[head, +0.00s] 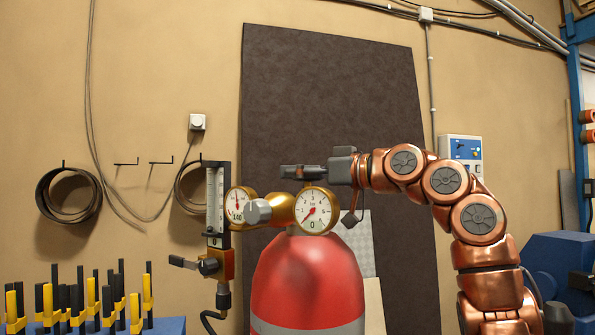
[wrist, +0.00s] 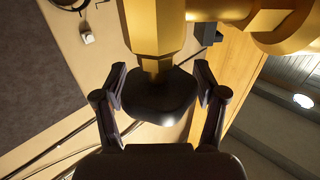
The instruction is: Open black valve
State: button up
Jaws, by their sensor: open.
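The black valve (wrist: 158,97) is a dark rounded knob on a brass stem in the wrist view. It sits between the two spread fingers of my gripper (wrist: 160,76), which is open. The fingers flank the knob on both sides, close to it; I cannot tell whether either touches. In the head view my gripper (head: 300,172) is level, just above the brass regulator (head: 282,209) on top of the red cylinder (head: 307,285). I cannot make out the black knob there.
Two round gauges, a left one (head: 239,204) and a right one (head: 314,210), flank the brass body. A flowmeter (head: 216,208) with a small black lever (head: 183,262) stands left. A dark panel (head: 330,110) leans on the wall behind. Yellow-and-black clamps (head: 85,300) are lower left.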

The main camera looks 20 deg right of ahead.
jog(key=shift+w+a+f, duration=0.1)
jog(key=shift+w+a, duration=0.2)
jog(key=c, duration=0.9)
jog(key=shift+c, duration=0.2)
